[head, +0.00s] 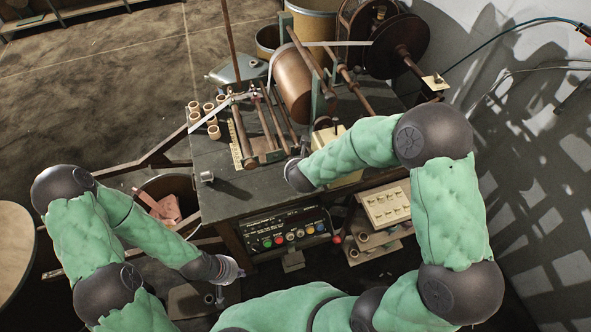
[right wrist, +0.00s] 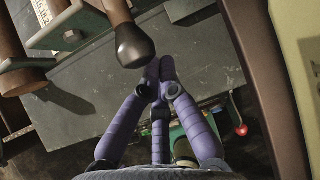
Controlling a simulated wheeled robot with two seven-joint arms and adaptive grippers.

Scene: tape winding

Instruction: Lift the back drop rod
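Several brown rods (head: 267,122) lie side by side on the winding machine at the table's middle. I cannot tell which one is the back drop rod. A dark rounded handle (right wrist: 136,45) is just beyond and left of the tips. My left gripper (head: 230,277) hangs low in front of the table, its fingers too small to read.
The dark table (head: 233,201) has bare room at its front left. Small tan rolls (head: 209,120) stand on its left side. A large copper roller (head: 292,85) and a dark reel (head: 399,47) stand behind. A control panel (head: 285,228) is on the table's front.

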